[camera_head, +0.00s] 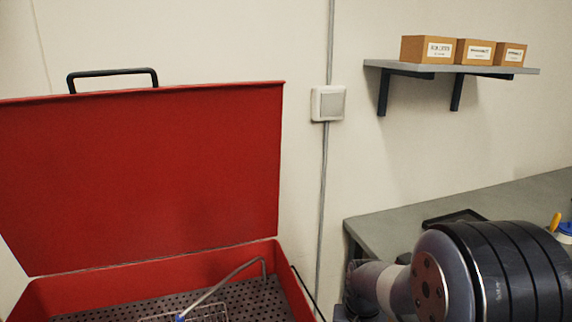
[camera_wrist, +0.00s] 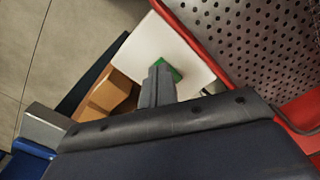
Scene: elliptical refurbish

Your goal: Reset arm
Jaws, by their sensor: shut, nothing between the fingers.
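My gripper (camera_wrist: 158,84) shows in the wrist view with its grey fingers together and nothing held. Its fingertips point over a white surface. A small green object (camera_wrist: 171,71) shows just beyond the tips; I cannot tell the gap between them. In the head view my arm's large dark joint fills the lower right, and the gripper is not visible there.
A red bin (camera_head: 160,285) with a raised lid (camera_head: 140,180) stands at the left, with a perforated tray (camera_head: 257,300) and wire basket (camera_head: 205,312) inside. A grey workbench (camera_head: 500,203) is behind my arm. A wall shelf (camera_head: 450,68) holds boxes. Brown cardboard (camera_wrist: 108,92) lies left of my fingers.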

